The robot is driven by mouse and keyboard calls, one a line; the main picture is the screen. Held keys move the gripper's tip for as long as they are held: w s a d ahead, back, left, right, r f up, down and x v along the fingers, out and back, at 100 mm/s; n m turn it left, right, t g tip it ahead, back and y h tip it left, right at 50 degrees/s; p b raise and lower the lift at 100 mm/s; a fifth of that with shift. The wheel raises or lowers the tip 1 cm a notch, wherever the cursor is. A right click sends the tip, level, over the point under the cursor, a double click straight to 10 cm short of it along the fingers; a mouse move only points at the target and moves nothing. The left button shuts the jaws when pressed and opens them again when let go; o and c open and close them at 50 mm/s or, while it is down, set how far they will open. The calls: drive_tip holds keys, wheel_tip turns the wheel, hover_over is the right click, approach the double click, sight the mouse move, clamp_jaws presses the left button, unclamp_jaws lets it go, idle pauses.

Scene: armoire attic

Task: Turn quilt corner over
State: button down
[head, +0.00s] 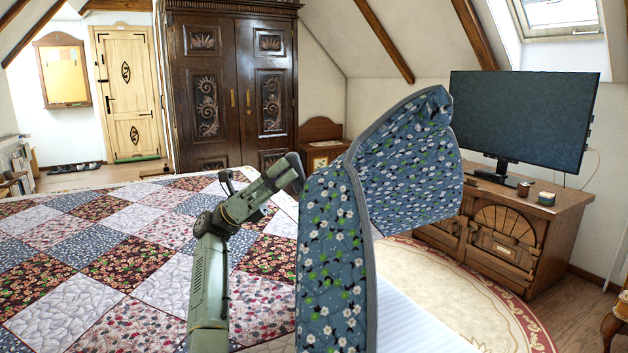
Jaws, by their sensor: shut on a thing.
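The patchwork quilt (105,262) lies over the bed at the left, in white, red, brown and blue squares. In front of it, a raised piece of blue floral cloth with a grey edge (335,265) stands up in a tall fold. Its upper part bends over to the right (410,165), held well above the bed. I cannot tell how it joins the patchwork. My green arm reaches up beside the cloth, and its far joint ends at the cloth's left edge.
A white striped surface (415,318) shows below the raised cloth. A wooden cabinet (558,235) with a dark monitor (525,115) stands at the right. A carved armoire (236,85) stands at the back. A round rug (465,300) covers clear floor between bed and cabinet.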

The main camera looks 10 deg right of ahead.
drive_tip(key=shift+g+h, duration=0.3)
drive_tip(key=shift+h, duration=0.3)
drive_tip(key=shift+w+a+f+b, duration=0.2)
drive_tip(key=shift+w+a+f, duration=0.15)
drive_tip(key=shift+a, duration=0.35)
drive_tip(key=shift+w+a+f+b, duration=0.25)
drive_tip(key=shift+a+f, duration=0.1)
drive_tip(key=shift+a, duration=0.3)
drive_tip(key=shift+w+a+f+b, duration=0.15)
drive_tip(key=shift+w+a+f, duration=0.2)
drive_tip(key=shift+a, duration=0.35)
drive_tip(key=c, duration=1.4)
unclamp_jaws()
wheel_tip(320, 180, up, 10)
